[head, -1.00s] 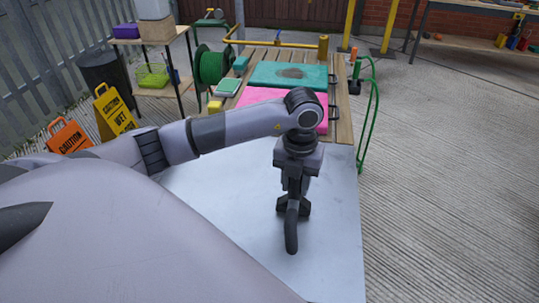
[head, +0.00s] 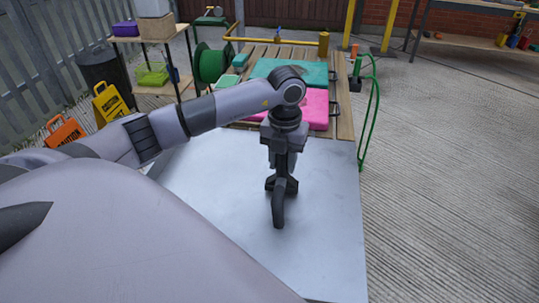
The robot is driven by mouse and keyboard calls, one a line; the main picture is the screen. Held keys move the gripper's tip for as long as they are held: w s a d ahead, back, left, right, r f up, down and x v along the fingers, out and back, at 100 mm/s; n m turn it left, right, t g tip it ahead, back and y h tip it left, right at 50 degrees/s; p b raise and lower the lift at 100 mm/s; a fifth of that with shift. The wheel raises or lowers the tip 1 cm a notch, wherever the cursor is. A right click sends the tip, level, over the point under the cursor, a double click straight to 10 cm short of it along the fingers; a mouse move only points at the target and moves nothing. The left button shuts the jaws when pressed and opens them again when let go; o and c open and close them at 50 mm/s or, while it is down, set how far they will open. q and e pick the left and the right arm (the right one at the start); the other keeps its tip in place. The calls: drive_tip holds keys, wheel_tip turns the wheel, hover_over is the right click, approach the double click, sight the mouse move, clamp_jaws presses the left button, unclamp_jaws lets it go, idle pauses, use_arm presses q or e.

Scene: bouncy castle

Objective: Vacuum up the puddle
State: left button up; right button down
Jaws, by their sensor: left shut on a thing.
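My left gripper (head: 281,183) points down above the pale metal sheet (head: 210,200) in the middle of the head view. It is shut on a dark curved tube (head: 278,212) that hangs below the fingers; whether its tip touches the sheet is hard to tell. No vacuum body shows. A teal mat (head: 318,73) lies on the wooden slats beyond, with a dark, wet-looking patch (head: 291,69) mostly hidden by my left arm. I cannot tell for sure that this patch is the puddle. My right gripper is not in view.
A pink mat (head: 317,108) lies nearer on the slats. A green hose (head: 370,125) stands at their right edge, and a green reel (head: 211,65) at the left. Caution signs (head: 111,104) and a shelf stand left. Ribbed concrete (head: 450,180) on the right is clear.

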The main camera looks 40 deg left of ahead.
use_arm(q)
drive_tip(key=shift+w+a+b, duration=0.15)
drive_tip(key=shift+w+a, duration=0.1)
drive_tip(key=shift+a, duration=0.4)
drive_tip(key=shift+w+a+b, duration=0.15)
drive_tip(key=shift+w+a, duration=0.1)
drive_tip(key=shift+a, duration=0.4)
drive_tip(key=shift+w+a+b, duration=0.15)
drive_tip(key=shift+w+a, duration=0.1)
drive_tip(key=shift+a, duration=0.4)
drive_tip(key=shift+s, duration=0.1)
drive_tip(key=s+a, duration=0.4)
drive_tip(key=s, duration=0.3)
drive_tip(key=shift+s+a+p, duration=0.2)
drive_tip(key=shift+s+p, duration=0.2)
drive_tip(key=shift+p, duration=0.05)
idle(0.7)
wheel_tip(320, 180, up, 7)
drive_tip(key=p, duration=0.5)
